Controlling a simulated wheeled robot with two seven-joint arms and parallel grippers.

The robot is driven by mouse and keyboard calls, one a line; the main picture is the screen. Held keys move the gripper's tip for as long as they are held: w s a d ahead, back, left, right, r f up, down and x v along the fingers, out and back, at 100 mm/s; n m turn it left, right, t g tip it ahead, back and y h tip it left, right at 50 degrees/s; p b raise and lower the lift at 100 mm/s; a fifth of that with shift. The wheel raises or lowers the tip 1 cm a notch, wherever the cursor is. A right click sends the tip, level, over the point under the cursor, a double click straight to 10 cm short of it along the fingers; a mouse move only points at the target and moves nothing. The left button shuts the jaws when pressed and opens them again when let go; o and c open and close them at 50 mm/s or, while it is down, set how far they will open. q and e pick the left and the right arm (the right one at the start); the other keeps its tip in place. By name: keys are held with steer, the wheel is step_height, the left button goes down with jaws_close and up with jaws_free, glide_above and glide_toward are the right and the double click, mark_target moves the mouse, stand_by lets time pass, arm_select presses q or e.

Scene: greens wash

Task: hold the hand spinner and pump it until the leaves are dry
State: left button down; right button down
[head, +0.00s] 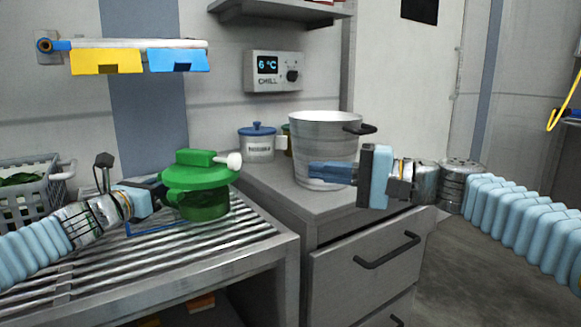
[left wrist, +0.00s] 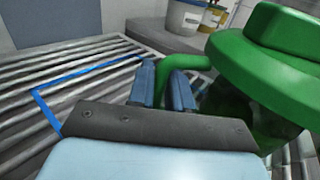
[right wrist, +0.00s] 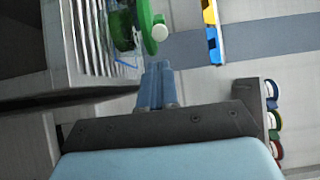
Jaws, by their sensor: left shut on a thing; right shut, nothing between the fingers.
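The green hand spinner (head: 203,205) stands upright on the slatted metal rack, with a wide lid and a white knob (head: 234,161) at the lid's right side. My left gripper (head: 163,193) is at its left side. In the left wrist view my left gripper (left wrist: 165,88) is shut on the spinner's green side handle (left wrist: 190,63). My right gripper (head: 318,171) is shut and empty, in front of the metal pot and apart from the spinner. In the right wrist view the white knob (right wrist: 159,32) lies beyond the closed fingertips (right wrist: 158,66). The leaves inside the spinner cannot be made out.
A metal pot (head: 312,133) with a dark handle and a blue-lidded tub (head: 257,146) stand on the grey counter. A grey basket (head: 28,208) with greens is at left. A blue outline (head: 150,230) marks the rack. Yellow and blue tags (head: 107,62) hang above.

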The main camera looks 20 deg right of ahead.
mark_target(239, 162)
steer(key=x, duration=1.3)
steer(key=shift+a, duration=0.1)
steer(key=x, duration=0.3)
steer(key=shift+w+a, duration=0.15)
steer(key=shift+a, duration=0.15)
steer(key=v, duration=1.4)
steer(key=shift+d, duration=0.15)
steer(key=v, duration=0.3)
steer(key=shift+d, duration=0.2)
